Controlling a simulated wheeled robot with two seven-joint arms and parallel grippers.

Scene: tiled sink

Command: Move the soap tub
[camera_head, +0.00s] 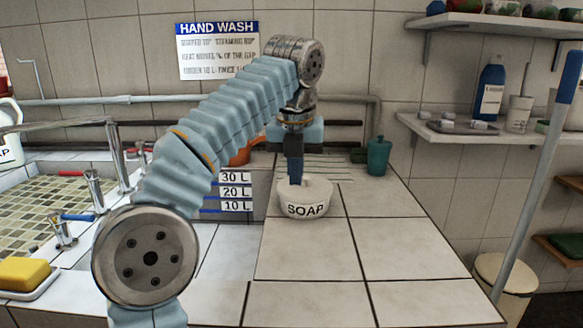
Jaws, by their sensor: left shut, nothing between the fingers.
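The soap tub (307,208) is a low white tub with "SOAP" in black on its front. It stands upright on the tiled counter (335,255), right of the sink. My left gripper (295,181) points straight down with its dark fingers shut. The fingertips overlap the left part of the tub's open top in the picture. I cannot tell whether they touch the tub or are inside its rim. My left arm comes in from the lower left and hides part of the sink edge. My right gripper is not in view.
A teal bottle (378,156) stands behind the tub to the right. An orange item (241,154) is partly hidden behind my arm. The tiled sink (45,208) with its taps is at left, near a yellow sponge (24,273). The counter in front of the tub is clear.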

